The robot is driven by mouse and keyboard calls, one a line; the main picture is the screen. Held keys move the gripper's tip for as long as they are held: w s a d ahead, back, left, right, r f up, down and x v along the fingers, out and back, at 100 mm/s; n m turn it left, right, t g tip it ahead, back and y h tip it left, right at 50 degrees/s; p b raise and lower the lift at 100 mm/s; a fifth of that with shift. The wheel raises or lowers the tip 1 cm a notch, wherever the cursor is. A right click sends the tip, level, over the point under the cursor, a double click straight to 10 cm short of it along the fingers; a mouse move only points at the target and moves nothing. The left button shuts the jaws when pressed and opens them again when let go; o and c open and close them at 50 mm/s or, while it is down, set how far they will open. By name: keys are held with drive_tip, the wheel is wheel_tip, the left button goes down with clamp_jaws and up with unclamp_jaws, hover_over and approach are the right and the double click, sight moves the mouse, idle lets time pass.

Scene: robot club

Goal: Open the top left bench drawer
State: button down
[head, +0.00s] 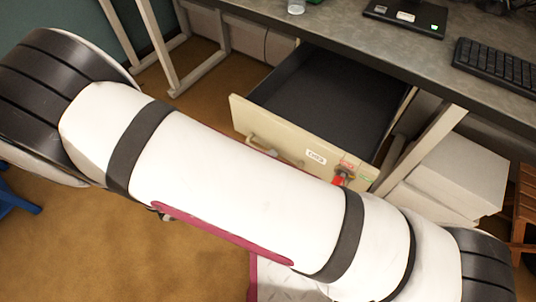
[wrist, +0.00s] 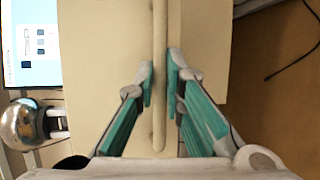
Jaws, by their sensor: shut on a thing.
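The bench drawer (head: 330,95) stands pulled well out under the bench top in the head view. Its dark inside shows and looks empty. Its cream front (head: 245,118) carries a white label and a pale bar handle (head: 288,158), partly hidden by my arm. In the wrist view the handle (wrist: 160,20) runs lengthwise between the two teal fingers of my gripper (wrist: 161,75), which is shut on it. My arm hides the gripper in the head view.
The grey bench top (head: 340,42) holds a closed laptop (head: 405,17) and a black keyboard (head: 495,65). A white box (head: 455,175) stands right of the drawer. A bench leg (head: 425,145) is close by. Brown floor (head: 215,90) is clear at the drawer's left.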

drive_tip(key=c, duration=1.7)
unclamp_jaws()
drive_tip(key=shift+o, duration=0.2)
drive_tip(key=v, duration=1.2)
